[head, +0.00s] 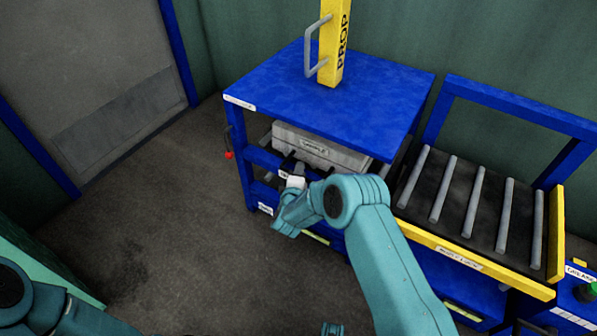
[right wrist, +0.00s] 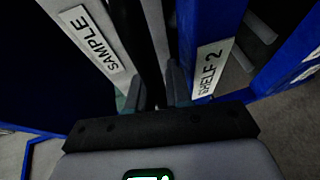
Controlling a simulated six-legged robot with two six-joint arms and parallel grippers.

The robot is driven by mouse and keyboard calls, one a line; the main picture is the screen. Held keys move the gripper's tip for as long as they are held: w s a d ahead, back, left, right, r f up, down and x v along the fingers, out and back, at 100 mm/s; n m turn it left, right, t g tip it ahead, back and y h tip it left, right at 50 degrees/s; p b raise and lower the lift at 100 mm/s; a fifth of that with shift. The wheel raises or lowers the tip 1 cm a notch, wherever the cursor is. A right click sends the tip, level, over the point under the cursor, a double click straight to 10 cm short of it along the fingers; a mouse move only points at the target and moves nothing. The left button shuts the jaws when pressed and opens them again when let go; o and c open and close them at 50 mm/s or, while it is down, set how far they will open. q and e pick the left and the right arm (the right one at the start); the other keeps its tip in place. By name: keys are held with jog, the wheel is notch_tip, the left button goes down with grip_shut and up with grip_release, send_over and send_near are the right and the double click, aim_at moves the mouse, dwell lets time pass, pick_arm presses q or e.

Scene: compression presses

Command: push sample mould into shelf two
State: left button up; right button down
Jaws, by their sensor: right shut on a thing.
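The sample mould (head: 345,158) is a grey block with a label. It sits under the blue top of the rack, with its front end towards me. In the right wrist view its SAMPLE label (right wrist: 92,42) shows at the upper left. The SHELF 2 label (right wrist: 212,66) is on a blue rail just right of the fingers. My right gripper (head: 290,172) is at the mould's front; in the right wrist view its fingers (right wrist: 155,88) are shut on a dark part there, seemingly the mould's handle. The mould's far end is hidden. My left gripper is not clearly seen.
The blue rack top (head: 270,90) carries a yellow post (head: 334,45) marked PROP with a grey handle. A roller table (head: 450,205) with a yellow front edge adjoins on the right. Lower rack levels lie below. The floor (head: 170,225) to the left is clear.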

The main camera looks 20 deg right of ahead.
jog(key=shift+a, duration=0.1)
jog(key=c, duration=1.4)
grip_release()
jog(key=shift+s, duration=0.1)
jog(key=p+v, duration=0.5)
jog(key=v, duration=1.1)
jog(key=shift+s, duration=0.2)
jog(key=shift+r, duration=0.15)
